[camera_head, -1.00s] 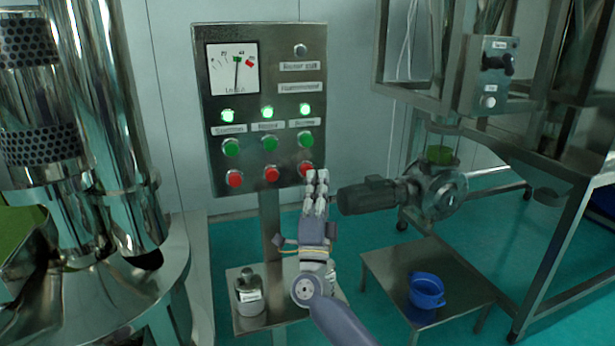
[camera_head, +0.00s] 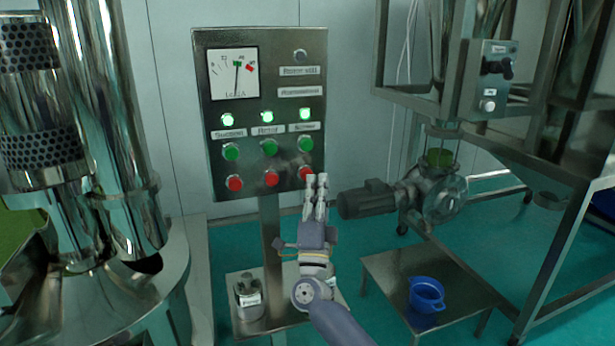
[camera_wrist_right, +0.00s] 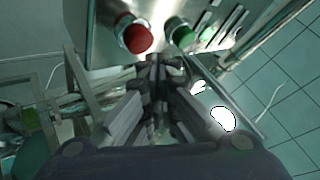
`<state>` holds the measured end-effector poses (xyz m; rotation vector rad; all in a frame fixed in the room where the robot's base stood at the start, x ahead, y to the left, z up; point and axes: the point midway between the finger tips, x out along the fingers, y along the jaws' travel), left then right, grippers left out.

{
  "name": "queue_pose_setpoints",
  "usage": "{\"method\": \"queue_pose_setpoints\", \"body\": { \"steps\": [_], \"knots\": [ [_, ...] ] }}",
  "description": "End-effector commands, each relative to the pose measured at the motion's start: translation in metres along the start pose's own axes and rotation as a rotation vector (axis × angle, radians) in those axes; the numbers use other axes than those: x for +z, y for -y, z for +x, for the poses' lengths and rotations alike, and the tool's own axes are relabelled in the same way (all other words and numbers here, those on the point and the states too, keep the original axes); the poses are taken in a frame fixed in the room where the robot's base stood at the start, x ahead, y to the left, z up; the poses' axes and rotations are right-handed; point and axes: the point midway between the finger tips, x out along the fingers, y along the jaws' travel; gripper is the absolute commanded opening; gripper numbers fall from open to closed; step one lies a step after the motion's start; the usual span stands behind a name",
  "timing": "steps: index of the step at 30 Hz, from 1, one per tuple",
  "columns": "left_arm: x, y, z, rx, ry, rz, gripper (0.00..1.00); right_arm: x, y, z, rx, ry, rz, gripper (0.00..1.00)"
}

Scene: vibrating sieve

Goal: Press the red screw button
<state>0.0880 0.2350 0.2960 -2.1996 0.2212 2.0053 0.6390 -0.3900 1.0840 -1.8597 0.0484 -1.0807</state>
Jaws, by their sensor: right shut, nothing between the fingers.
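The control panel (camera_head: 290,60) carries a lower row of red buttons. The red screw button (camera_head: 304,173) is the rightmost, below a green button (camera_head: 305,144) and the label that seems to read Screw. My right gripper (camera_head: 316,180) is shut and empty, pointing up, with its tips just right of and slightly below that red button. I cannot tell whether they touch. In the right wrist view, a red button (camera_wrist_right: 134,36) shows up and left of the shut fingertips (camera_wrist_right: 158,65), with a gap in the picture. My left gripper is out of view.
Three green lamps (camera_head: 267,116) are lit above the buttons. A shiny steel machine (camera_head: 110,150) stands at left. A motor (camera_head: 368,199) and steel frame stand at right. A low table (camera_head: 392,266) holds a blue cup (camera_head: 427,292).

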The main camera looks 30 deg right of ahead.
Motion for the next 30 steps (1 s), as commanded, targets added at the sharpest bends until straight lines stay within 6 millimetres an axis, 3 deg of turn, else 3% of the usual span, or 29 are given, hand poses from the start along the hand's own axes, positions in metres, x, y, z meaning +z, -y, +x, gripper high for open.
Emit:
{"method": "queue_pose_setpoints", "body": {
  "steps": [30],
  "knots": [
    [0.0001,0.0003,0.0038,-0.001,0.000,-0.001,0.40,0.0041,-0.0042,0.0062,0.000,0.000,0.000,0.00]
  ]
}}
